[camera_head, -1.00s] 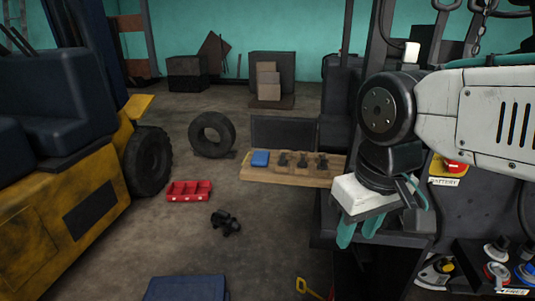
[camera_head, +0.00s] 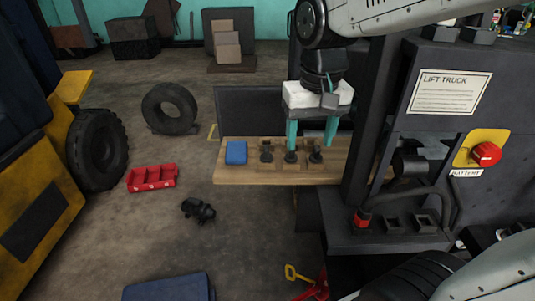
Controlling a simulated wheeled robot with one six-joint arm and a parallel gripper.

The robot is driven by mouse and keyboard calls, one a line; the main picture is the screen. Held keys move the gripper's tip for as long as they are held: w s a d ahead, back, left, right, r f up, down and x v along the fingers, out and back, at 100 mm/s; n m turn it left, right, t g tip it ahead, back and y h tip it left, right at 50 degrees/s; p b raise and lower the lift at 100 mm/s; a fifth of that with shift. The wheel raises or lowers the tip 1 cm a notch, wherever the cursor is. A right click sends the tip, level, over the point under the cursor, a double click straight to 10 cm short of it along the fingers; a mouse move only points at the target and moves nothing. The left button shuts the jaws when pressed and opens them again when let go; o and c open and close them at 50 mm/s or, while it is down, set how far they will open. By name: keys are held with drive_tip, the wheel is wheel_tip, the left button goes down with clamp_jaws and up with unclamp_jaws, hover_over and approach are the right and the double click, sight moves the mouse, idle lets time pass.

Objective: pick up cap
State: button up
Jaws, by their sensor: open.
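No object is plainly recognisable as the cap. Small dark pieces (camera_head: 290,156) stand in a row on square wooden blocks on a wooden board (camera_head: 240,178); they may include it, but I cannot tell. A red-topped piece (camera_head: 361,217) sits on the truck's dark ledge and may also be a cap. My gripper (camera_head: 311,142) points down over the right part of the board, its two teal fingers spread apart with nothing seen between them. The fingertips look close above the dark pieces; I cannot tell whether they touch.
A blue box (camera_head: 236,153) lies on the board's left end. The dark truck frame (camera_head: 372,110) rises close on the right, with a red battery knob (camera_head: 486,154).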

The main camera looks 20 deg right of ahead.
sight(266, 147)
drive_tip(key=w+f, duration=0.2)
drive_tip(key=w, duration=0.3)
drive_tip(key=w+a+f+m, duration=0.1)
drive_tip(key=w+f, duration=0.1)
drive_tip(key=w, duration=0.3)
drive_tip(key=w+a+f+m, duration=0.1)
drive_tip(key=w+f, duration=0.1)
drive_tip(key=w, duration=0.4)
drive_tip(key=shift+a+f+g, duration=0.1)
drive_tip(key=shift+f+g, duration=0.2)
drive_tip(key=shift+g, duration=0.1)
drive_tip(key=shift+w+f, duration=0.2)
drive_tip(key=shift+f, duration=0.1)
drive_tip(key=f, duration=0.5)
drive_tip(key=w+f, duration=0.1)
drive_tip(key=f, duration=0.1)
drive_tip(key=shift+f, duration=0.25)
clamp_jaws()
